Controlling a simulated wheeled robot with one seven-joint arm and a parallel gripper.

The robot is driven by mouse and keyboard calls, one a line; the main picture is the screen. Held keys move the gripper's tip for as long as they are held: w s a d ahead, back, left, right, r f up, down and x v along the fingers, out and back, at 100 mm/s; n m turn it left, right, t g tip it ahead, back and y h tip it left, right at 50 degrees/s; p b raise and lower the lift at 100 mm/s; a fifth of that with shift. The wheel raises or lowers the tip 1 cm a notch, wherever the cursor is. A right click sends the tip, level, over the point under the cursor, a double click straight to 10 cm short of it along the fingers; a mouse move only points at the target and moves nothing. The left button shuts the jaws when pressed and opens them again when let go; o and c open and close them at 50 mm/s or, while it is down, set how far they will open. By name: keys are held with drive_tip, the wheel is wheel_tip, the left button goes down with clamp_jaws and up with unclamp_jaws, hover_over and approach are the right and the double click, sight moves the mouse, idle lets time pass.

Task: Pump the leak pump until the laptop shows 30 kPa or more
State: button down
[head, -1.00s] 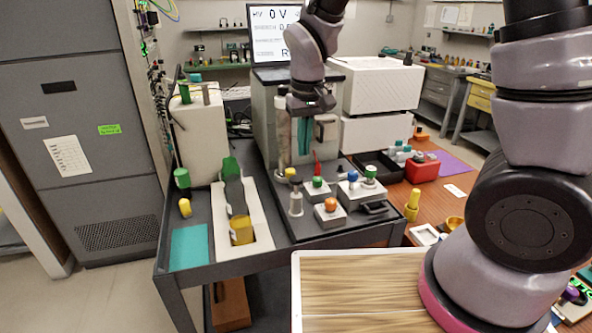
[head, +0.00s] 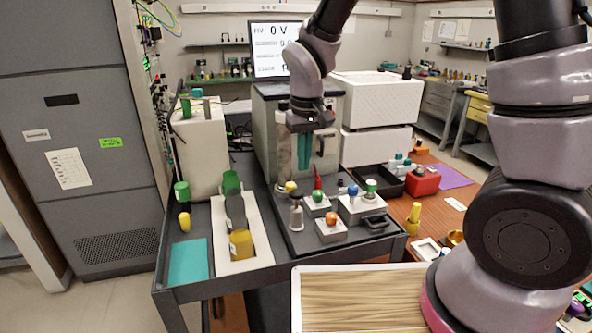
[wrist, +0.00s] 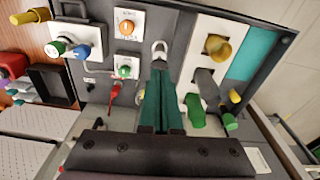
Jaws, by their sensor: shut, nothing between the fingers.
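The screen (head: 268,45) at the back shows "HV 0 V" in its top line; my arm covers part of it and no kPa reading can be made out. My gripper (head: 304,165) has teal fingers closed together, pointing down over the back of the dark cart panel. In the wrist view the shut fingers (wrist: 160,68) hold nothing and end close to a silver fitting with a rounded top (wrist: 159,46). That silver upright fitting (head: 296,214) stands on the panel in the head view. Whether it is the leak pump, I cannot tell.
Boxes with an orange knob (head: 332,218), a green knob (head: 317,196) and a blue knob (head: 352,190) crowd the panel beside the fitting. A red lever (head: 318,183) stands behind. A wooden board (head: 350,300) is in front.

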sight(297, 192)
drive_tip(key=shift+w+a+f, duration=0.15)
drive_tip(key=shift+w+f, duration=0.05)
drive_tip(key=shift+w, duration=0.3)
drive_tip(key=shift+w+a+f, duration=0.2)
drive_tip(key=shift+w, duration=0.25)
drive_tip(key=shift+w+a+f, duration=0.15)
drive_tip(key=shift+w+f, duration=0.05)
drive_tip(key=shift+w, duration=0.3)
drive_tip(key=shift+w+a+f, duration=0.1)
drive_tip(key=shift+w+f, duration=0.05)
drive_tip(key=shift+f, duration=1.6)
drive_tip(key=shift+w+f, duration=0.15)
drive_tip(key=shift+f, duration=1.6)
